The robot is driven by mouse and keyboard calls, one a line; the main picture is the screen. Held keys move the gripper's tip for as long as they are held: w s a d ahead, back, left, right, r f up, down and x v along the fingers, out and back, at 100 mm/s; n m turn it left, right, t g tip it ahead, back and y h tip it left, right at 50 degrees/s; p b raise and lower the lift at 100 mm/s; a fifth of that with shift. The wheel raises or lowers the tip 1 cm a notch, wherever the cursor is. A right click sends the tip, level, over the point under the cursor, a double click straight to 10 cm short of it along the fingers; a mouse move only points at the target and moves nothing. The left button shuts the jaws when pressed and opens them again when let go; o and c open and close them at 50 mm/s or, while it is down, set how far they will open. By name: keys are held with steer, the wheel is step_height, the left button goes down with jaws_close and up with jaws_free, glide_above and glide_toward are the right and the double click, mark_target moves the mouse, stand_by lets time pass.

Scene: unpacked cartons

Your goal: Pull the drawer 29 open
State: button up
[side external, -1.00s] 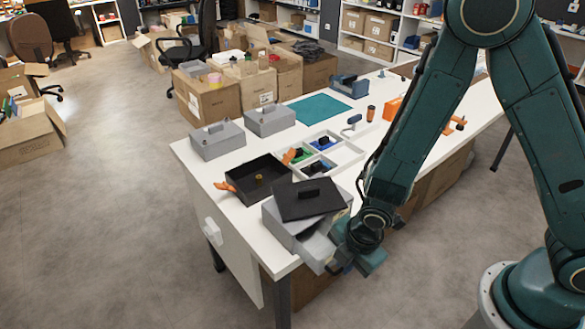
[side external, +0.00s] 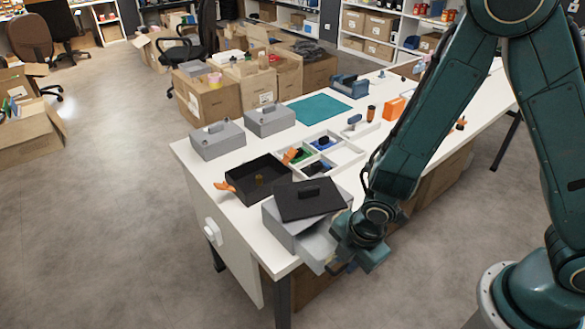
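The drawer (side external: 316,248) is a light grey box front that sticks out of a grey cabinet (side external: 280,226) at the near corner of the white table. It stands partly open. A black lid with a handle (side external: 309,200) lies on top of the cabinet. My gripper (side external: 340,266) is at the drawer's front end, low beside the table's near edge. The fingers are small and mostly hidden by the wrist, so I cannot tell whether they are closed on the drawer's handle. No number 29 is readable.
A black open tray (side external: 262,192) with orange handles sits behind the cabinet. A white divided tray (side external: 345,155) lies beyond it. Two grey lidded boxes (side external: 218,152) stand at the back left. The table's near edge (side external: 262,262) is close by, with open floor beyond.

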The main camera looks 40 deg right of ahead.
step_height(320, 180, up, 12)
steer(key=s, duration=0.2)
steer(key=shift+s, duration=0.25)
stand_by(0.5)
stand_by(0.4)
steer(key=s+d+r+m+t, duration=0.1)
steer(key=s+d+r+m, duration=0.3)
steer(key=d+r+m, duration=0.2)
steer(key=s+d+r+m+t, duration=0.2)
steer(key=s+d+r+m, duration=0.3)
steer(key=r+m, duration=0.6)
steer(key=shift+s+d+r+m, duration=0.25)
steer(key=shift+d+m, duration=0.25)
steer(key=shift+d, duration=0.7)
